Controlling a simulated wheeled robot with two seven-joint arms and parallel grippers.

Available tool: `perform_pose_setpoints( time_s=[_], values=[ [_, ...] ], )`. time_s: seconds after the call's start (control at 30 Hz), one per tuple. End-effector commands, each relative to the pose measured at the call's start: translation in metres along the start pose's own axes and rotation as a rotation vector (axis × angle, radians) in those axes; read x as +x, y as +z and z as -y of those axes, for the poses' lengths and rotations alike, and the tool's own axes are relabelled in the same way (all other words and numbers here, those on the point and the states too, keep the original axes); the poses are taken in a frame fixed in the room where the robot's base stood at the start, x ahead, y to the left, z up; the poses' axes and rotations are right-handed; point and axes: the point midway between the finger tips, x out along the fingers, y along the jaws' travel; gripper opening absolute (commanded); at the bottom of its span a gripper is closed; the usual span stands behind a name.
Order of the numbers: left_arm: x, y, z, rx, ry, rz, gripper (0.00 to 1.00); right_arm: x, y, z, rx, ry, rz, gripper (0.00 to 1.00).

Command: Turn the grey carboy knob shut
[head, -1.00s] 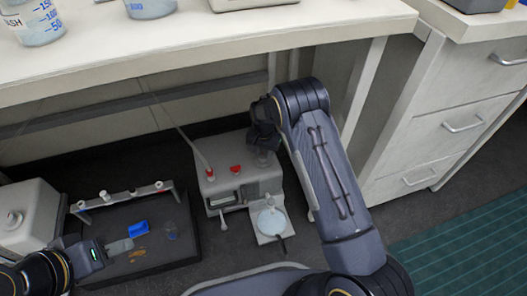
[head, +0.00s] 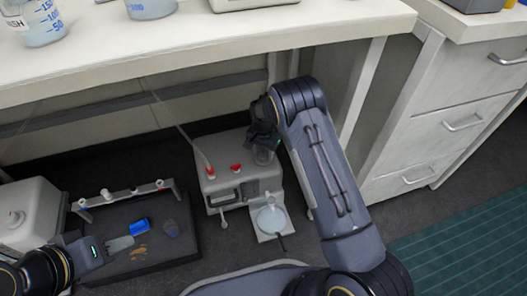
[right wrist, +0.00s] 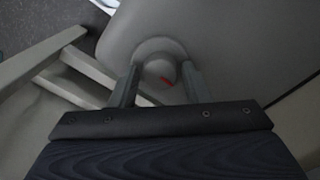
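A round grey knob (right wrist: 160,66) with a red mark sits on a smooth grey surface in the right wrist view. My right gripper (right wrist: 160,80) has its two fingers apart, one on each side of the knob, and narrow gaps seem to show between. I cannot tell if either finger touches it. In the head view my right gripper (head: 262,135) is over the back right of a grey device (head: 237,188) with red caps, and the knob is not clear there. My left gripper (head: 118,244) is at the lower left, beside a blue block (head: 139,227); its finger gap is not clear.
A dark shaker platform (head: 150,262) with a rail of posts (head: 135,191) is at the lower left, beside a pale box (head: 30,215). A white bench (head: 210,50) overhangs the device. Drawers (head: 440,130) stand at the right. Teal matting (head: 470,250) is clear.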

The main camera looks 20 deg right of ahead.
Motion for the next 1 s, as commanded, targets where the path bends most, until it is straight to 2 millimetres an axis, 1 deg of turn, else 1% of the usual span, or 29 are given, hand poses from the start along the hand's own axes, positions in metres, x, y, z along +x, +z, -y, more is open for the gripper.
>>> perform_pose_setpoints(
  time_s=[0.03,0.1,0.37,0.47,0.57,0.67,0.8,0.9,1.0],
  values=[
    [0.0,0.0,0.0,0.0,0.0,0.0,0.36,0.0,0.0,0.0,0.0,0.0,0.0,0.49],
    [0.0,0.0,0.0,0.0,0.0,0.0,0.36,0.0,0.0,0.0,-0.001,0.0,0.0,0.56],
    [0.0,0.0,0.0,0.0,0.0,0.0,0.36,-0.001,0.0,0.0,-0.001,0.0,0.0,0.56],
    [-0.002,-0.001,-0.001,0.0,0.0,0.0,0.36,-0.006,0.0,0.0,-0.002,-0.001,-0.001,0.56],
    [-0.006,-0.003,-0.003,0.0,0.0,0.0,0.36,-0.017,-0.001,0.0,-0.001,-0.002,-0.002,0.56],
    [-0.012,-0.006,-0.005,0.0,0.0,0.0,0.36,-0.032,0.0,0.0,-0.001,-0.002,-0.001,0.56],
    [-0.02,-0.01,-0.009,0.0,0.0,0.0,0.36,-0.058,-0.001,0.001,-0.001,-0.003,-0.002,0.56],
    [-0.024,-0.012,-0.011,0.0,0.0,0.0,0.36,-0.072,0.0,0.0,-0.001,-0.002,-0.001,0.56],
    [-0.026,-0.013,-0.012,0.0,0.0,0.0,0.36,-0.078,0.0,0.0,-0.001,0.0,0.0,0.56]
  ],
)
